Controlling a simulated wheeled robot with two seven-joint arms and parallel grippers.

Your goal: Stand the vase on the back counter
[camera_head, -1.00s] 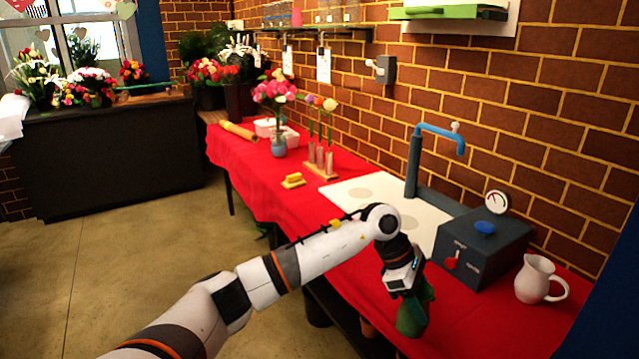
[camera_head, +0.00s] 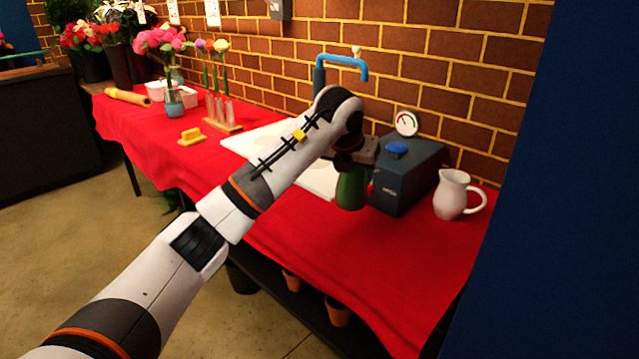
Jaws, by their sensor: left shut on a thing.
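A green vase (camera_head: 351,190) is in my left gripper (camera_head: 353,160), in front of the grey-blue machine on the red-covered table. The gripper is shut on its upper part, and my wrist hides the top. The vase looks roughly upright. I cannot tell whether its base touches the table. A dark counter (camera_head: 35,135) shows at the far left, partly cut off by the picture edge. My right gripper is not in view.
The grey-blue machine (camera_head: 408,180) and a white pitcher (camera_head: 452,196) stand right of the vase. A blue tap (camera_head: 342,62) rises behind. A test-tube rack (camera_head: 222,124), yellow block (camera_head: 191,137) and flower vase (camera_head: 174,103) stand farther left. The red cloth (camera_head: 385,255) in front is clear.

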